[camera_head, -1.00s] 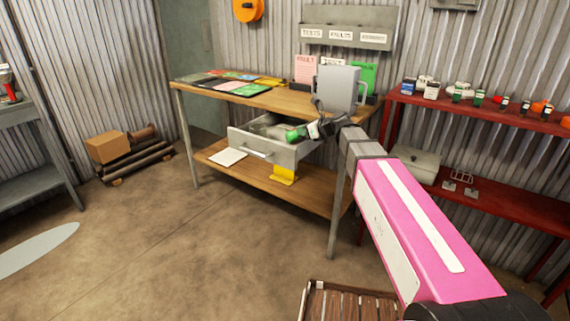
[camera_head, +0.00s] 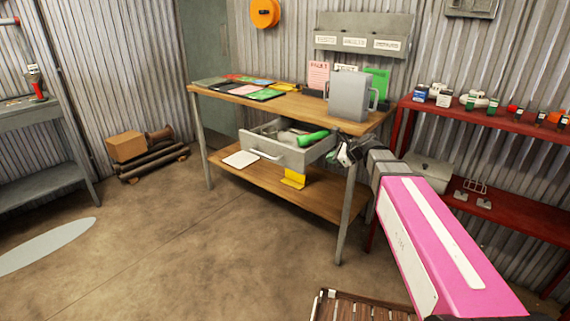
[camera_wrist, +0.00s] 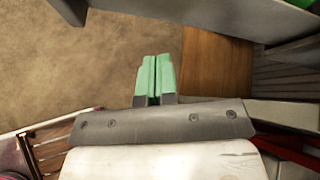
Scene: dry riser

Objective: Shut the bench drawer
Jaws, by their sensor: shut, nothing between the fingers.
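The bench drawer (camera_head: 291,158) is grey and stands pulled out from under the wooden bench top (camera_head: 290,103), with a pale bar handle (camera_head: 262,154) on its front. A green object (camera_head: 313,138) and grey items lie in it. My gripper (camera_head: 344,154) is just right of the drawer, by the bench's front edge; its fingertips are hard to make out in the head view. In the wrist view its green fingers (camera_wrist: 154,76) are together and empty. A grey wall, apparently the drawer's (camera_wrist: 275,48), crosses the top right there, apart from the fingers.
A grey metal container (camera_head: 348,97) stands on the bench's right end. The lower shelf (camera_head: 325,199) holds a white sheet (camera_head: 240,159) and a yellow bracket (camera_head: 293,178). A red shelf unit (camera_head: 520,125) is at right, a slatted crate (camera_head: 350,307) at front.

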